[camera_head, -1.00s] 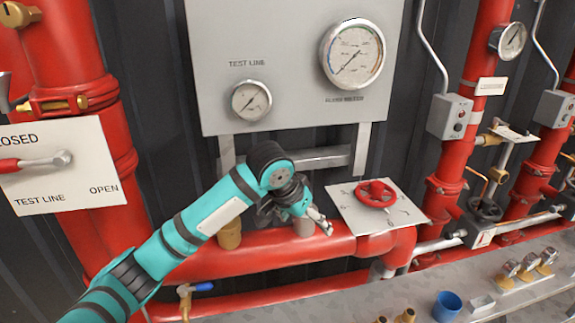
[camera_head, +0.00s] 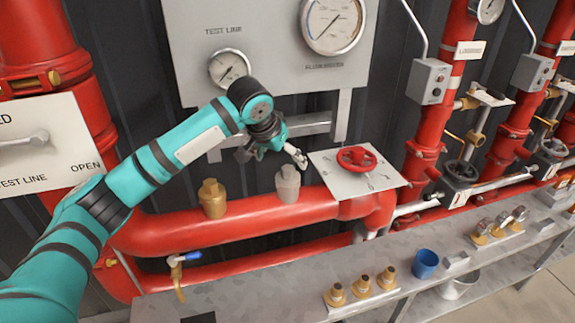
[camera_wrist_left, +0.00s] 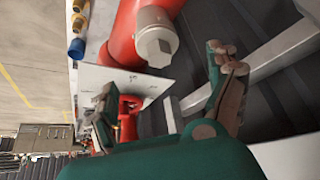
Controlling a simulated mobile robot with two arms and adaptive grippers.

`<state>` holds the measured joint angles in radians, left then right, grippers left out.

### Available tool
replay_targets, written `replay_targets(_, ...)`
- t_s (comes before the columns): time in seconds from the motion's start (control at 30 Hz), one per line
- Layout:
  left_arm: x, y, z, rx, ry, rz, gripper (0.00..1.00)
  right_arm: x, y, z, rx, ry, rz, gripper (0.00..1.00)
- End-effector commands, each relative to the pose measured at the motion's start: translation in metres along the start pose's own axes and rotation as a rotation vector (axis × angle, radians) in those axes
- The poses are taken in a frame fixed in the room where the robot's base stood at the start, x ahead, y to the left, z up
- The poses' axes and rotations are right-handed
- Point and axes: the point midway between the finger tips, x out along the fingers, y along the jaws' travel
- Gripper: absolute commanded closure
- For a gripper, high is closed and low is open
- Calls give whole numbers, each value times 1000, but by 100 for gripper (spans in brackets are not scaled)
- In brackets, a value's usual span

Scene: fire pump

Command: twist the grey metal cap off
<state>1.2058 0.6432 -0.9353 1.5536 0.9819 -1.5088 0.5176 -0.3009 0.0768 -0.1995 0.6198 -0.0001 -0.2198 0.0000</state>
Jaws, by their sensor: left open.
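The grey metal cap (camera_head: 288,184) stands upright on top of the red horizontal pipe, to the right of a brass cap (camera_head: 212,198). In the left wrist view the grey cap (camera_wrist_left: 155,42) shows its hexagonal top and rounder body, apart from the fingers. My left gripper (camera_head: 280,153) is open and empty, just above and behind the grey cap in the head view. In the left wrist view its fingers (camera_wrist_left: 168,84) are spread wide, one on each side of the picture. My right gripper is in neither view.
A red handwheel (camera_head: 358,158) on a white plate is close to the right of the cap. Gauges on a grey panel (camera_head: 270,75) are behind. Below, a metal shelf (camera_head: 300,287) carries brass fittings (camera_head: 362,284) and a blue cup (camera_head: 425,263).

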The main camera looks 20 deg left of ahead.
Motion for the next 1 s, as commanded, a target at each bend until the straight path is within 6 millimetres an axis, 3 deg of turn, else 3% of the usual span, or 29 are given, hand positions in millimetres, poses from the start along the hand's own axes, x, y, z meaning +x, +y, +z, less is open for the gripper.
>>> replay_targets(0.2, 40, 0, 0, 1, -2, 0, 10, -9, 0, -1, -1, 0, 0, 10)
replay_targets(0.4, 63, 0, 0, 0, 0, 0, 10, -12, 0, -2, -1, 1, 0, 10)
replay_targets(0.8, 70, 0, 0, 1, 1, 0, 10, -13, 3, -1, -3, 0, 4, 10)
replay_targets(1.0, 70, 0, 0, 1, 1, 0, 36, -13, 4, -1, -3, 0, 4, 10)
